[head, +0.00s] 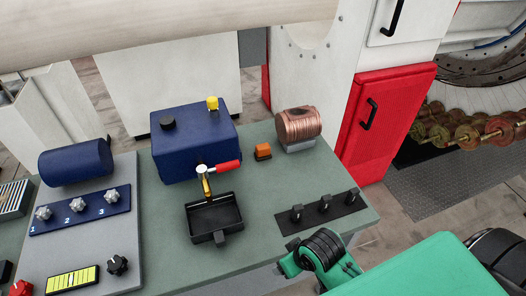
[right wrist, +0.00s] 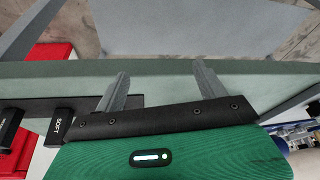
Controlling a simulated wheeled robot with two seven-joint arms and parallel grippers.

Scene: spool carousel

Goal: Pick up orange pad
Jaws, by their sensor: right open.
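The orange pad (head: 263,151) is a small orange block on a dark base. It sits on the grey-green bench between the blue box and the copper coil. My right arm comes in at the lower right of the head view, by the bench's front right edge, well short of the pad. In the right wrist view my right gripper (right wrist: 161,80) is open, its two grey fingers apart with nothing between them. The pad does not show in that view. My left gripper is not in view.
The bench (head: 258,195) also holds a blue box (head: 195,145), a copper coil (head: 298,124), a red-handled valve (head: 226,167) over a black tray (head: 214,218), and a black switch strip (head: 322,212). Bare bench lies in front of the pad. A red cabinet (head: 390,115) stands behind right.

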